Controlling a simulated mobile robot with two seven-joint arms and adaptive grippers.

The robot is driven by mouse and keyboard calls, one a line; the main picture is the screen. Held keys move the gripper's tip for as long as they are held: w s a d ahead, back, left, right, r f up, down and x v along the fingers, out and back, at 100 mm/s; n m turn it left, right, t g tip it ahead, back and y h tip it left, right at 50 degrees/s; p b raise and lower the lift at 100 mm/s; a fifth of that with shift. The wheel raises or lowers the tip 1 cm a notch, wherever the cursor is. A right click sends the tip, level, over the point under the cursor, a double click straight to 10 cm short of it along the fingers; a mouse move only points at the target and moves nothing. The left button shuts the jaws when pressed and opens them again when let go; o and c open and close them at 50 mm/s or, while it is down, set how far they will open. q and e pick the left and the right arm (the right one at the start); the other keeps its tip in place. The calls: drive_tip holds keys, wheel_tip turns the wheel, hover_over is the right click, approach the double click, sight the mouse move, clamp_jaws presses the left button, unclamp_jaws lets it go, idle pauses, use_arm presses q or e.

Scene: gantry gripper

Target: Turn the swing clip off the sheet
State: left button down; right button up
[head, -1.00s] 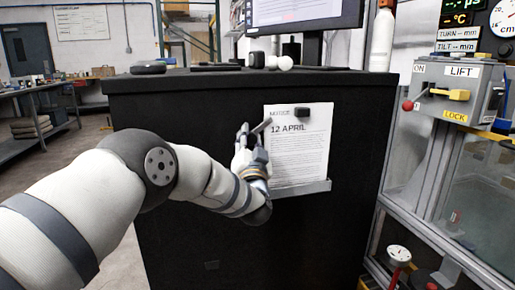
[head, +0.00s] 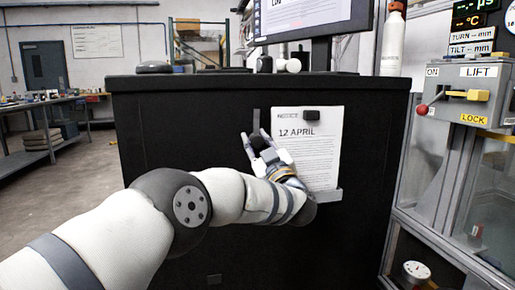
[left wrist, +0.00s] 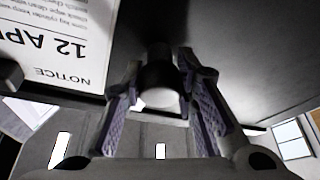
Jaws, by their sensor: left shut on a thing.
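The sheet (head: 312,160), a white notice reading "12 APRIL", hangs on the black cabinet front; its upside-down corner shows in the left wrist view (left wrist: 60,40). The swing clip (head: 256,118) is a grey strip standing upright just left of the sheet, apart from it. My left gripper (head: 256,139) is shut on the clip's dark round knob, beside the sheet's left edge. In the left wrist view the knob (left wrist: 160,76) sits between the two fingers (left wrist: 160,95). My right gripper is not in view.
A small black block (head: 311,115) sits on the sheet's top edge. A grey ledge (head: 326,196) runs under the sheet. The cabinet (head: 180,110) carries a monitor and a bottle (head: 392,40). A lever panel (head: 468,95) stands at the right.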

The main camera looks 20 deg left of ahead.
use_arm(q)
drive_tip(key=shift+n+g+y+b, duration=0.4)
drive_tip(key=shift+n+g+b, duration=0.25)
drive_tip(key=shift+n, duration=0.95)
drive_tip(key=shift+r, duration=0.15)
drive_tip(key=c, duration=1.2)
unclamp_jaws()
drive_tip(key=shift+s+a, duration=0.1)
drive_tip(key=shift+c, duration=0.2)
drive_tip(key=shift+g, duration=0.25)
drive_tip(key=v, duration=1.2)
